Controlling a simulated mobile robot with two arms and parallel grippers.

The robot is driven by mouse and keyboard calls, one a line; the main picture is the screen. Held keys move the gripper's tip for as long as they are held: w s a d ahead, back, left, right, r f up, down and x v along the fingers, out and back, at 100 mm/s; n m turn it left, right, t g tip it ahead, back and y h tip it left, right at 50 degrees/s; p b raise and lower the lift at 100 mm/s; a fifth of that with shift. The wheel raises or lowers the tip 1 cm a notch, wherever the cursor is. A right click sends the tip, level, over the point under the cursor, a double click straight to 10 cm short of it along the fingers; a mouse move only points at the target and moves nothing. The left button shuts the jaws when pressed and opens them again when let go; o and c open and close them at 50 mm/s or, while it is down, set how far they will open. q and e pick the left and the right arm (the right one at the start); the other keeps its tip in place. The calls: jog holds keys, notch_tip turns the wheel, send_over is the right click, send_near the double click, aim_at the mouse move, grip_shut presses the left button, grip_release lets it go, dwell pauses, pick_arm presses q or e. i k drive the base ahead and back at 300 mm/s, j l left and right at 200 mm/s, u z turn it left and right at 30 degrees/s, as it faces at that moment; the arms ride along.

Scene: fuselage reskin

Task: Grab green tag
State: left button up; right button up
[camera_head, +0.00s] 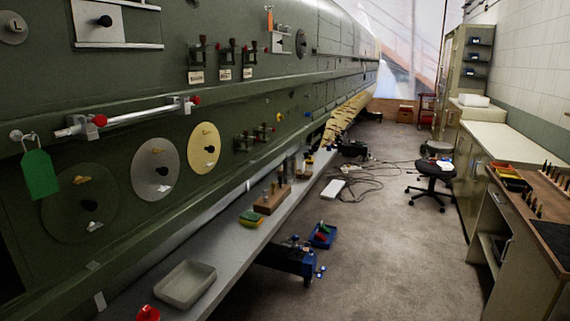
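A green tag (39,174) hangs at the far left of the head view. It hangs by a thin light loop from a small metal hook or knob (16,135) on the green fuselage wall. The tag looks slightly tilted and partly overlaps a dark round disc (79,203). Neither of my grippers shows in this view, and nothing is seen touching the tag.
A metal bar with red knobs (130,118) juts out right of the tag. Below, a grey ledge (225,240) carries a grey tray (186,284) and a wooden block (272,199). A blue vise (288,257) sits beside it. The floor right of it is mostly open; cables lie farther back.

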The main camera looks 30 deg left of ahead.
aim_at(37, 165)
jog(key=i+l+u, duration=0.1)
jog(key=i+u, duration=0.25)
jog(key=i+l+u, duration=0.25)
jog(key=i+u, duration=0.15)
jog(key=i+l+u, duration=0.1)
jog(key=u, duration=0.35)
jog(key=i+l+u, duration=0.2)
jog(key=u, duration=0.25)
jog(key=i+l+u, duration=0.2)
jog(key=u, duration=0.2)
jog(key=i+l+u, duration=0.15)
jog(key=l+u, duration=0.15)
jog(key=u, duration=0.15)
jog(key=l+u, duration=0.25)
jog(key=u, duration=0.2)
jog(key=i, duration=0.05)
